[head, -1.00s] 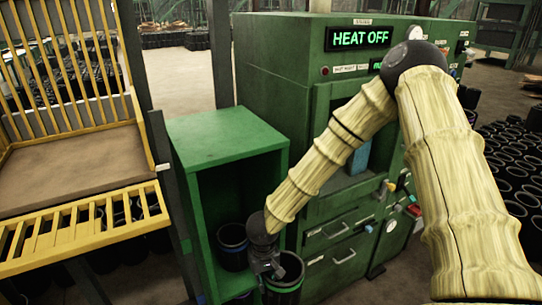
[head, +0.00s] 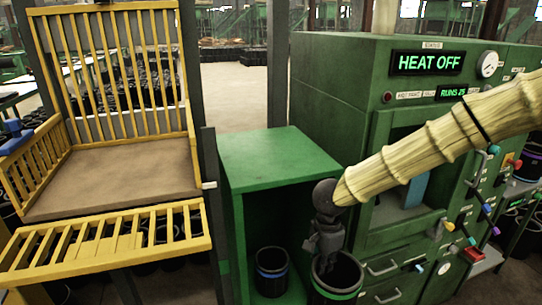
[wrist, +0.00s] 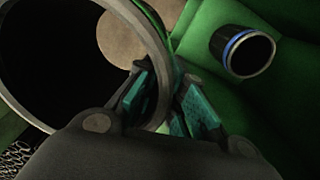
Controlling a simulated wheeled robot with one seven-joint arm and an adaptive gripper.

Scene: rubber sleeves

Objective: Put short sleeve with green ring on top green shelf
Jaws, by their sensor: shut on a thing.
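My gripper (head: 326,255) is shut on the rim of a black sleeve with a green ring (head: 335,280). The sleeve hangs upright, its open mouth up, in front of the right side of the green shelf unit (head: 280,155). Its lower end is cut off by the picture edge. In the wrist view the sleeve's wide mouth (wrist: 75,60) fills the left, with its wall between the teal finger pads (wrist: 165,100). The flat top of the green shelf unit is bare and higher than the held sleeve.
A black sleeve with a blue ring (head: 271,272) stands inside the shelf unit; it also shows in the wrist view (wrist: 243,52). A green press with a HEAT OFF display (head: 427,62) stands close right of the shelf. A yellow railed rack (head: 110,180) stands left.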

